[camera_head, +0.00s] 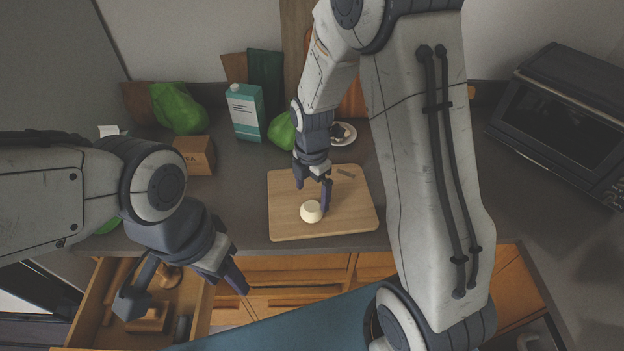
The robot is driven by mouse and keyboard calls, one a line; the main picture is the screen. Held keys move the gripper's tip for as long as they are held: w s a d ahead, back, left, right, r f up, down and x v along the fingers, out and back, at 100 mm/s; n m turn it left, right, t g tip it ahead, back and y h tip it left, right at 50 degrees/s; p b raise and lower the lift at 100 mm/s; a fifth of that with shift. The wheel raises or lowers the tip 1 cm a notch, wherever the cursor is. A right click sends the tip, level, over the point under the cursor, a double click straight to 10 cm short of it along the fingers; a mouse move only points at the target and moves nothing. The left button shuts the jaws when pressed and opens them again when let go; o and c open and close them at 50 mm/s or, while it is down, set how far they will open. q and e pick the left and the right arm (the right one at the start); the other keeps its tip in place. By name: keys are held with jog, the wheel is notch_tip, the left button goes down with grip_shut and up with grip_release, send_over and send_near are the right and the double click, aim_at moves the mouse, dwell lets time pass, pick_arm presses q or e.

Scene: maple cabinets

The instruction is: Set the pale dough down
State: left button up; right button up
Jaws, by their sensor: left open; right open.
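The pale dough (311,211) is a small cream-coloured round lump. It rests on the wooden cutting board (350,221), near the middle of the board. My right gripper (313,196) is open just above and behind the dough, with one finger close to the dough's right side. Whether that finger touches the dough I cannot tell. My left gripper (184,297) is open and empty, over the open drawer at the lower left.
The open drawer (86,310) holds wooden items. A dark toaster oven (565,115) is at the right.

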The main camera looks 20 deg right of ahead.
jog(key=s+a+r+m, duration=0.7)
jog(key=s+a+r, duration=0.15)
jog(key=r, duration=0.25)
jog(key=s+a+r+m+y, duration=0.1)
jog(key=s+a+m, duration=0.1)
jog(key=s+m, duration=0.6)
jog(key=s, duration=0.5)
jog(key=shift+r+b, duration=0.15)
jog(key=shift+b, duration=0.2)
jog(key=shift+w, duration=0.1)
jog(key=shift+f+b, duration=0.4)
